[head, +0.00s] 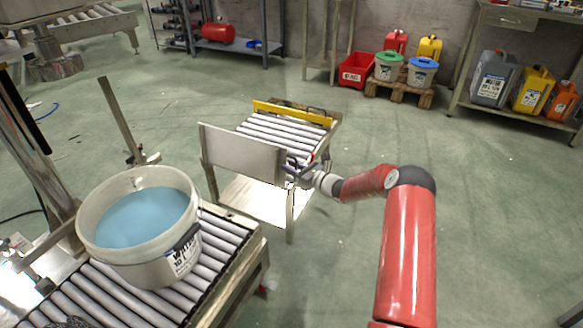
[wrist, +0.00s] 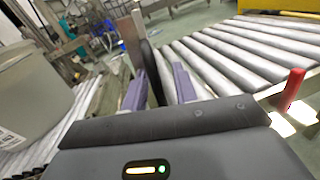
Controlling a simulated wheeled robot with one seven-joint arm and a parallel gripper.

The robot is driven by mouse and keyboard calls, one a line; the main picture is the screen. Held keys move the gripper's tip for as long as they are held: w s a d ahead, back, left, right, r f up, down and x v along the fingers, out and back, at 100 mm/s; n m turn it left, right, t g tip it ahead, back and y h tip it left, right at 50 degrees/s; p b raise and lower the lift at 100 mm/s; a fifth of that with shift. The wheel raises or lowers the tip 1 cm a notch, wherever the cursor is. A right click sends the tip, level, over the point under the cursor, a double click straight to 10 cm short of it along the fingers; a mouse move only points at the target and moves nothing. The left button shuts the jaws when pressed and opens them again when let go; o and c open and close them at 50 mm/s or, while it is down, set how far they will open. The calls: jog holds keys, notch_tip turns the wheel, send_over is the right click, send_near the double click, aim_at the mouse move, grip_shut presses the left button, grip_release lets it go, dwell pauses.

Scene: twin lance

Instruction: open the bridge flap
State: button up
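The bridge flap (head: 240,153) is a grey metal panel standing upright at the near end of the short roller conveyor, facing the bucket conveyor. My gripper (head: 297,172) is at its right edge in the head view. In the wrist view the flap (wrist: 153,70) appears nearly edge-on as a dark strip between the two purple fingers of my gripper (wrist: 160,85). The fingers are apart, and a gap shows between the flap and the right finger. Contact with the left finger is unclear.
A white bucket of blue liquid (head: 140,235) stands on the near roller conveyor (head: 225,245). The short roller conveyor (head: 285,132) has a yellow bar (head: 292,113) at its far end. A red post (wrist: 291,90) stands at its side. Open green floor lies to the right.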

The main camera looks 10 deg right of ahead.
grip_shut()
jog(key=shift+d, duration=0.1)
